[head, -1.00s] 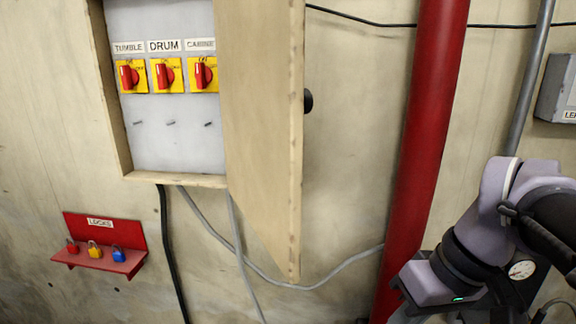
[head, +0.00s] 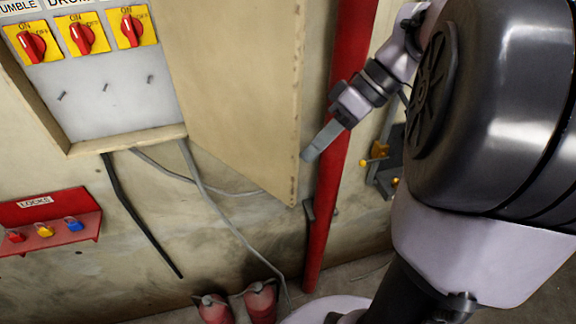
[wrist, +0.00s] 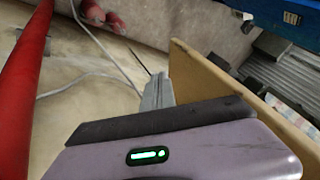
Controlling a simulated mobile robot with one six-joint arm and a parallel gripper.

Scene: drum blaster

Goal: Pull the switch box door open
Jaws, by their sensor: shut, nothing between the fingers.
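The switch box (head: 115,108) is on the wall at the left of the head view. Its wooden door (head: 240,90) stands swung out from the box, with its free edge to the right. My gripper (head: 309,155) is shut and empty, just right of that free edge, low on the door. In the wrist view, the grey fingers (wrist: 157,92) lie beside the door (wrist: 205,75), between it and the red pipe. I cannot tell whether they touch the door. The door's knob is out of view.
A red pipe (head: 318,215) runs down the wall behind my gripper. Three red rotary switches on yellow plates (head: 82,36) sit inside the box. A red lock shelf (head: 45,222) is at lower left.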

